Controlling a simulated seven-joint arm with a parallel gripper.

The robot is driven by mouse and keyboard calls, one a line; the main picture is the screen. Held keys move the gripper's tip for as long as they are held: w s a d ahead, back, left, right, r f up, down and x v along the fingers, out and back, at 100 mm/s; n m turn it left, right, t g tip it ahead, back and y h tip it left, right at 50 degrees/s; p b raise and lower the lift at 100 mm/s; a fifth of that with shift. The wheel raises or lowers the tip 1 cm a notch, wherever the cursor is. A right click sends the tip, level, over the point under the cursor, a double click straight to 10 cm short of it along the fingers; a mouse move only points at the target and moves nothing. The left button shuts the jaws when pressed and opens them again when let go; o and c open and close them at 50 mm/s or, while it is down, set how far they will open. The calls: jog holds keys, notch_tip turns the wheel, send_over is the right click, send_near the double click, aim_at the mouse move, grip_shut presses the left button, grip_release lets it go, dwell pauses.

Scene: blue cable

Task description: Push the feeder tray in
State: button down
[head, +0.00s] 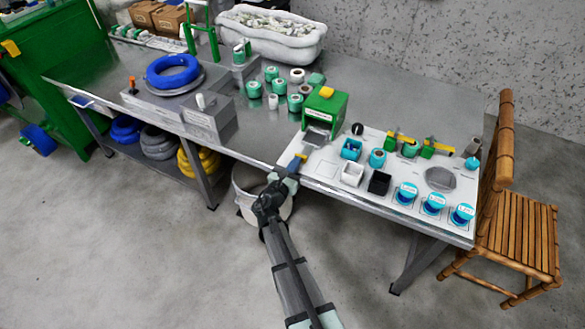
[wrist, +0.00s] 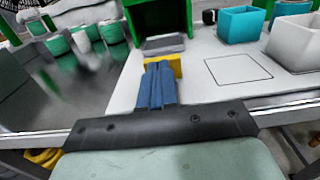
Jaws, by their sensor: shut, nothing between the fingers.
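The green feeder (head: 325,108) stands on the white panel at the front of the bench, with a yellow piece on top. Its grey feeder tray (head: 316,137) sticks out of the front opening toward me. The tray (wrist: 163,45) also shows in the wrist view, with a yellow front piece (wrist: 178,65) at its near end. My gripper (head: 297,163) is at this near end, its blue fingers (wrist: 156,84) together and empty. The fingertips overlap the yellow piece in the wrist view; I cannot tell if they touch it. They hide its middle.
White (head: 352,174) and black bins (head: 379,183) and a teal bin (head: 351,148) stand right of the feeder. Green spools (head: 294,103) stand to its left. A blue cable coil (head: 173,72) lies farther left. A bucket (head: 247,187) is below the bench edge.

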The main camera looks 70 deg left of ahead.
jog(key=v, duration=1.4)
notch_tip(320, 180, up, 7)
jog(key=w+m+h, duration=0.1)
jog(key=m, duration=0.1)
jog(key=w+a+f, duration=0.2)
jog(key=w+a+f+n+g+h, duration=0.1)
jog(key=w+a+f, duration=0.1)
jog(key=w+a, duration=0.1)
jog(key=w+a+f+n+g, duration=0.1)
jog(key=w+a+f, duration=0.1)
jog(key=w+a, duration=0.1)
jog(key=shift+a+f, duration=0.25)
jog(key=shift+w+a, duration=0.45)
jog(key=shift+w, duration=0.05)
